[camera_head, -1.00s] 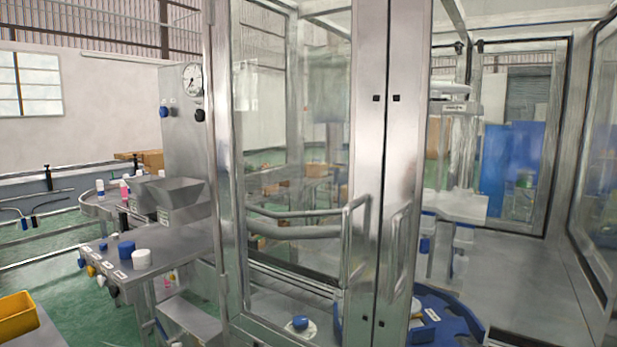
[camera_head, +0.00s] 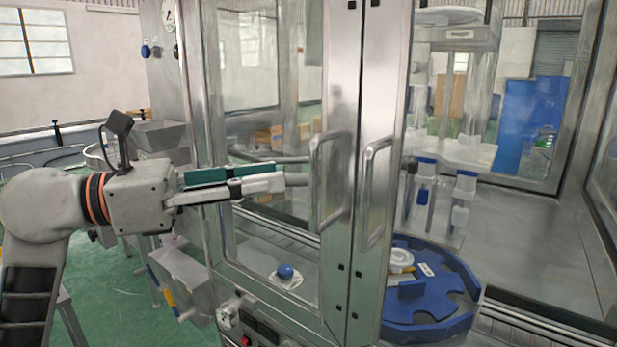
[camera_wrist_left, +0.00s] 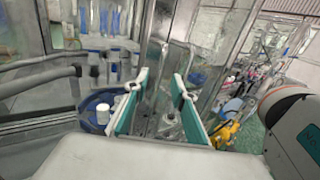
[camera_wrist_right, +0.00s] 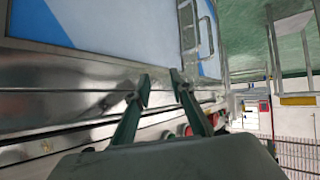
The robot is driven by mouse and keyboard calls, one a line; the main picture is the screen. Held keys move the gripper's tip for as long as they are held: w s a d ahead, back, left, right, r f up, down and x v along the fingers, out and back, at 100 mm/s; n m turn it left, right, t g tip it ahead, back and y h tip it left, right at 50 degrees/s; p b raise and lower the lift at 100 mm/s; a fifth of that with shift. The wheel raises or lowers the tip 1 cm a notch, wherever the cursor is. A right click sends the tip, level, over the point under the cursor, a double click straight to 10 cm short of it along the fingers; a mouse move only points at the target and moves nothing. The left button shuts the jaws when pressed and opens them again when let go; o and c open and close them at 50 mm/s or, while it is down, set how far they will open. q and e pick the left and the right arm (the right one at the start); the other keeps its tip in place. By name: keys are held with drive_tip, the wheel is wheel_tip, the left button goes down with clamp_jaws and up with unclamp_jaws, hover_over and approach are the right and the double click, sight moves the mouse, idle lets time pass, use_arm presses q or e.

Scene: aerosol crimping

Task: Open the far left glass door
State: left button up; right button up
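The far left glass door (camera_head: 262,70) has a metal frame and appears shut. Its upright bar handle (camera_head: 330,180) is on its right edge, beside the handle of the adjoining door (camera_head: 375,195). My left gripper (camera_head: 290,178) reaches in from the left across the glass, its fingertips just left of the far left door's handle. I cannot tell whether it touches the handle. In the left wrist view its two green-lined fingers (camera_wrist_left: 159,78) are apart. My right gripper (camera_wrist_right: 159,82) is outside the head view; its fingers are apart and empty, near a metal machine side.
Behind the glass, a blue round turntable (camera_head: 425,310) and a blue-topped button (camera_head: 285,272) sit low in the machine. A hopper (camera_head: 160,135) stands behind my left arm. Controls (camera_head: 262,330) are below the door. Green floor shows at lower left.

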sight(307, 174)
use_arm(q)
drive_tip(key=p+x, duration=0.1)
drive_tip(key=x, duration=0.2)
drive_tip(key=p+x, duration=0.1)
drive_tip(key=x, duration=0.3)
drive_tip(key=shift+d+f, duration=0.25)
drive_tip(key=shift+d, duration=0.1)
clamp_jaws()
